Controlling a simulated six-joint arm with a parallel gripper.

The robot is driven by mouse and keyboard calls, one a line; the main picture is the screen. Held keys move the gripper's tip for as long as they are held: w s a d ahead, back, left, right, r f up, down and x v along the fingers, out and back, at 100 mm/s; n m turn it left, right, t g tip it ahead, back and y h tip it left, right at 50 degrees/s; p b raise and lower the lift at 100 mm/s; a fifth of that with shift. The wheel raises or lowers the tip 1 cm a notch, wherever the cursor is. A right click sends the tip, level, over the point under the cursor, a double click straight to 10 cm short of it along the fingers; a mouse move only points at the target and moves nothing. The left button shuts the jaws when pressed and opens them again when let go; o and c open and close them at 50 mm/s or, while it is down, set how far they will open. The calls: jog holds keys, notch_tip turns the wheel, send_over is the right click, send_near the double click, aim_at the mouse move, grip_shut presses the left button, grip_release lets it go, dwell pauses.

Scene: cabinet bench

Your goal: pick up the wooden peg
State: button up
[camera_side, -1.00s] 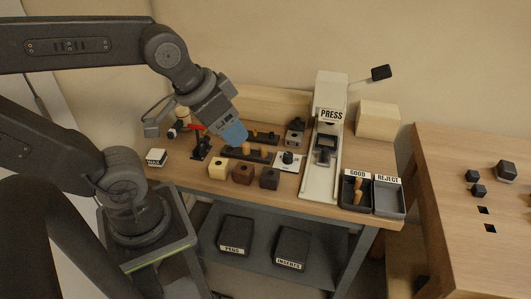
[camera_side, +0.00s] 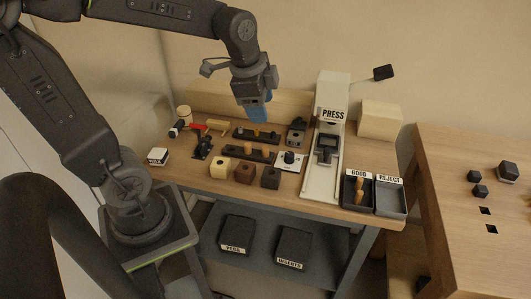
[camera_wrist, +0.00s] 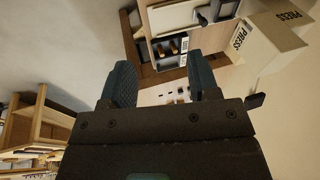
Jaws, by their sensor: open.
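The white press (camera_side: 329,140) stands right of the racks, with the REJECT tray (camera_side: 390,203) at the front right. A red-handled tool (camera_side: 191,127) and a black stand (camera_side: 202,147) lie to the left.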

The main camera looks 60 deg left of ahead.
jog(key=w+a+f+m+g, duration=0.2)
jog(key=w+a+f+m, duration=0.3)
jog(key=w+a+m, duration=0.15)
jog(key=m+g, duration=0.1)
jog(key=m, duration=0.5)
send_over(265, 147)
jog(key=shift+h, duration=0.3)
notch_tip(265, 147, down, 15)
jog(key=shift+w+d+f, duration=0.1)
jog(key=shift+f, duration=3.15)
jog(key=c, duration=1)
